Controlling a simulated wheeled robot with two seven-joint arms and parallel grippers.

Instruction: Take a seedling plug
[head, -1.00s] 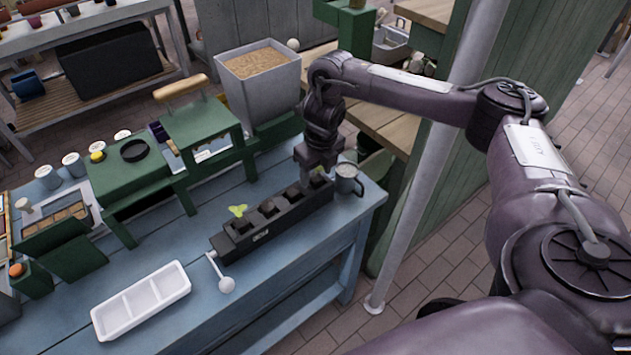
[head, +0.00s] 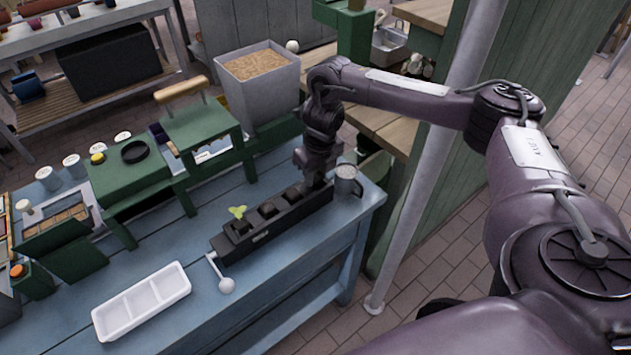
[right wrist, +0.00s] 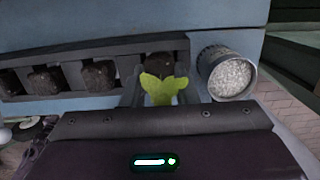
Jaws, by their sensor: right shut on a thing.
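A black tray (head: 245,243) with a row of square cells stands on the blue bench, holding several dark soil plugs. My right gripper (head: 317,182) points down at the tray's far-right end. In the right wrist view the right gripper (right wrist: 162,88) has its fingers on both sides of a seedling plug with yellow-green leaves (right wrist: 160,88), shut on it. That plug's dark soil (right wrist: 158,62) shows at the end cell; whether it is clear of the cell I cannot tell. My left gripper is out of view.
A grey metal cup (head: 347,181) stands close beside the tray's right end. Green stands and a bin of grain (head: 258,64) are behind. A post (head: 420,190) rises right of the bench.

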